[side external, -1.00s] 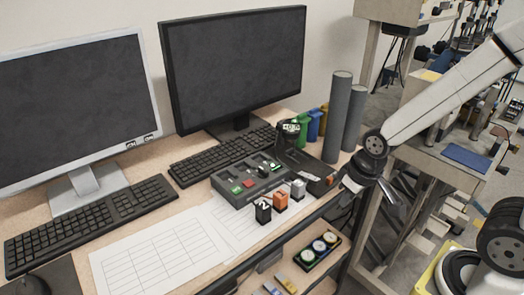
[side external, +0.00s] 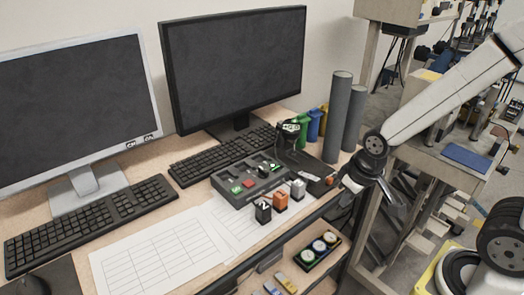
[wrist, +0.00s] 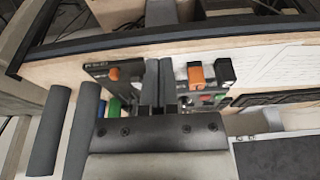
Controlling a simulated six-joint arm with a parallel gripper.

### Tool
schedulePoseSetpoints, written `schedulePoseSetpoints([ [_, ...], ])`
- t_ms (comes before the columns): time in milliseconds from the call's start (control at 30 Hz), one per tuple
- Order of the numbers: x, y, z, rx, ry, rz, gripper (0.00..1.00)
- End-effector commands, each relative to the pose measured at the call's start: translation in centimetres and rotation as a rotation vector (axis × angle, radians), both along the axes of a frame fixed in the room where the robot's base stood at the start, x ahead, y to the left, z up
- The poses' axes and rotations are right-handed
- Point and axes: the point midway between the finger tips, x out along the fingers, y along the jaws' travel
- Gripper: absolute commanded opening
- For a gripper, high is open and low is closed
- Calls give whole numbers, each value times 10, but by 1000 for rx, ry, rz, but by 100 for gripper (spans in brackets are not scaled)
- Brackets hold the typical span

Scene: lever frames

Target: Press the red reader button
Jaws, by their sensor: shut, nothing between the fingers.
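A flat black device (side external: 312,172), which looks like the reader, lies near the right end of the desk. A small orange-red button (side external: 329,181) sits at its near right corner; in the wrist view the orange-red button (wrist: 114,74) shows left of the fingers. A grey control box (side external: 226,199) to its left carries another red button (side external: 249,183), seen beside a green one in the wrist view (wrist: 219,97).
Black, orange and white blocks (side external: 281,201) stand in front of the control box. Two tall grey cylinders (side external: 338,118) and several coloured bottles (side external: 313,124) stand behind the device. Monitors and keyboards fill the left. Paper sheets (side external: 160,255) lie in front.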

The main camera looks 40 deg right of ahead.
Motion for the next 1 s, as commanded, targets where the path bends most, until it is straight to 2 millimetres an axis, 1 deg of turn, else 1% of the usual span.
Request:
schedulePoseSetpoints([
  [267,4,2,1,8,-9,-6,0],
  [367,11,5,2,21,-25,-18,0],
  [467,23,10,5,44,-51,-40,0],
  [667,60,27,13,115,-135,-112,0],
  [1000,136,57,33,252,-306,-285,0],
])
